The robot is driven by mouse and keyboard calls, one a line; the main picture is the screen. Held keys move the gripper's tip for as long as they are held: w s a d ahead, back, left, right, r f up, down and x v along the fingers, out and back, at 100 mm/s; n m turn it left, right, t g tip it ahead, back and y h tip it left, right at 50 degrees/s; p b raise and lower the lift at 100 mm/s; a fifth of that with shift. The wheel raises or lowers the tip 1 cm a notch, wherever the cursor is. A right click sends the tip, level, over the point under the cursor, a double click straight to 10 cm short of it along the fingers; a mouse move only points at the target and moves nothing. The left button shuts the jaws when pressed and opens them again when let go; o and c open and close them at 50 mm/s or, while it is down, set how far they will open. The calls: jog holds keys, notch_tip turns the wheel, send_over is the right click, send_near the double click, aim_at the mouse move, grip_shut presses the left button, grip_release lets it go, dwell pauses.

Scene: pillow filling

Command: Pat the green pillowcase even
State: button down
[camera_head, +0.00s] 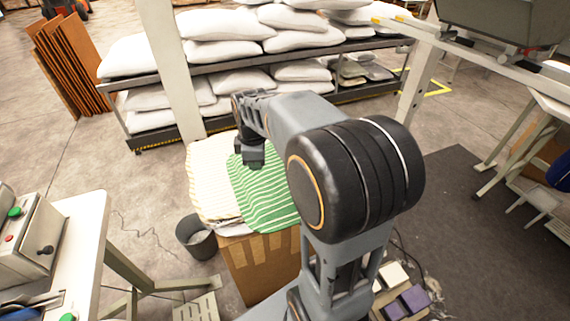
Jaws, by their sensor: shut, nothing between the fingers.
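The green pillowcase (262,199) has white stripes and lies on top of a pile of cream cloth over a cardboard box. My arm hides its right side. My gripper (252,163) points down at the far left part of the green pillowcase. It is shut with nothing in it. I cannot tell whether its fingertips touch the cloth.
A cream striped pillowcase (211,180) lies beside and under the green one. The cardboard box (262,262) stands below. A dark bucket (196,238) is left of it. A shelf rack (180,138) of white pillows is behind. A white table (75,245) is at left.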

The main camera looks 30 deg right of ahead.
jog(key=w+d+r+n+p, duration=0.1)
jog(key=w+d+n+p, duration=0.1)
jog(key=w+d+n, duration=0.1)
jog(key=n+b, duration=0.1)
jog(key=b, duration=0.6)
send_over(261, 180)
jog(key=shift+g, duration=0.4)
notch_tip(261, 180, down, 8)
jog(key=shift+f, duration=0.1)
notch_tip(261, 180, down, 3)
jog(key=shift+r+b, duration=0.15)
jog(key=shift+b, duration=0.75)
jog(key=shift+r, duration=0.1)
jog(key=shift+r+p, duration=1.95)
jog(key=shift+r, duration=0.3)
jog(key=shift+f, duration=0.15)
